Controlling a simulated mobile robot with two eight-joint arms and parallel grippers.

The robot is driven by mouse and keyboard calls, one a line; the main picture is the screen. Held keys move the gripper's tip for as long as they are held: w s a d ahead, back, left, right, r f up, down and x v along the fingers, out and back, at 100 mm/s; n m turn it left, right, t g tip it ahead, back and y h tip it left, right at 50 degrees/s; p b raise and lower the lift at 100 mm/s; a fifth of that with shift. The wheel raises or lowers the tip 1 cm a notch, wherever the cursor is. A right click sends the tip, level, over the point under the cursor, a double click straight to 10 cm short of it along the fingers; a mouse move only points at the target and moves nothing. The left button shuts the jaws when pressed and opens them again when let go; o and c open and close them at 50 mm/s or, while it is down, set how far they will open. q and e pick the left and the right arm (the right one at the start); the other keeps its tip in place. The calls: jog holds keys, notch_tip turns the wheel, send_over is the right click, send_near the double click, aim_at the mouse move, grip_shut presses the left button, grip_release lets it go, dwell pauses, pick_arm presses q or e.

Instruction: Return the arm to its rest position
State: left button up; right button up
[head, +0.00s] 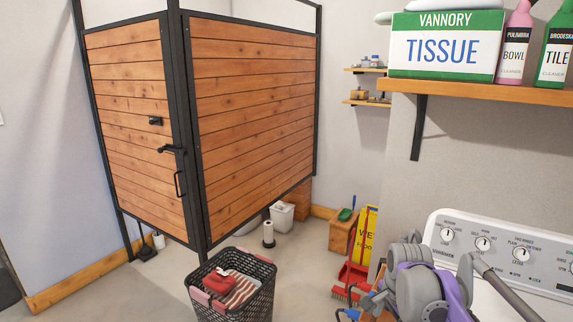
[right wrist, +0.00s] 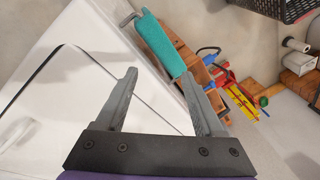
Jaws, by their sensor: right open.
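My right arm (head: 425,285), grey and purple, is bent in the lower right of the head view, in front of the white washing machine. In the right wrist view my right gripper (right wrist: 156,82) has its two grey fingers spread apart with nothing between them. It points over the machine's white surface (right wrist: 60,95). A teal cylindrical thing (right wrist: 160,42) with a grey end shows beyond the right finger; I cannot tell whether they touch. In the head view the right fingertips cannot be made out. My left gripper is not in view.
A black laundry basket (head: 235,292) with red and striped cloth stands on the floor. A red dustpan (head: 352,275), a yellow sign (head: 367,235) and a wooden crate (head: 342,236) are near the arm. A shelf (head: 480,90) with tissue and cleaners hangs above the washing machine (head: 510,250).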

jog(key=s+a+f+n+t, duration=0.1)
jog(key=s+a+f+n, duration=0.1)
jog(key=s, duration=0.6)
jog(key=s+a+f+n+t, duration=0.1)
jog(key=s+a+f+n, duration=0.1)
jog(key=s+f+n, duration=0.2)
jog(key=s+a+f+n+t, duration=0.1)
jog(key=s+a+f+n, duration=0.1)
jog(key=s+n, duration=0.6)
jog(key=s+f, duration=0.1)
jog(key=s, duration=0.3)
jog(key=shift+s+p, duration=0.35)
jog(key=shift+s, duration=0.05)
jog(key=shift+d, duration=0.1)
